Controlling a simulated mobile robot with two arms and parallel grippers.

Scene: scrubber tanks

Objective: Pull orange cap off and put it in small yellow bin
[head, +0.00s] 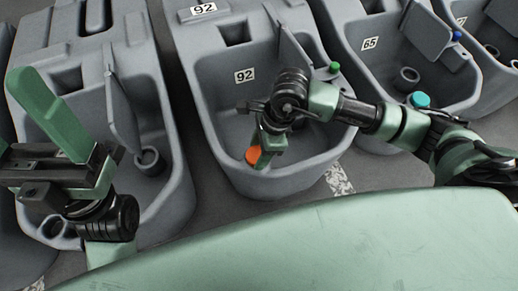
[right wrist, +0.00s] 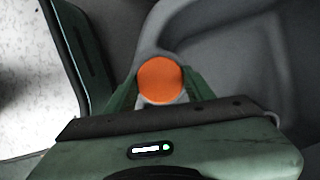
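The orange cap (head: 253,155) is at the front rim of the middle grey tank (head: 290,174), marked 92. In the right wrist view the orange cap (right wrist: 160,80) is a round disc with a pale part just below it. My right gripper (right wrist: 161,86) has a finger against each side of the cap and looks shut on it; the fingertips are partly hidden. In the head view the right gripper (head: 262,146) reaches down at the tank front. No small yellow bin shows in either view.
Grey tanks stand in a row, with the left tank (head: 172,205) and the right tank (head: 445,95) beside the middle one. Green (head: 335,67), teal (head: 420,99) and blue (head: 456,36) caps sit on tanks. Raised lids stand over the basins. A narrow floor strip lies in front.

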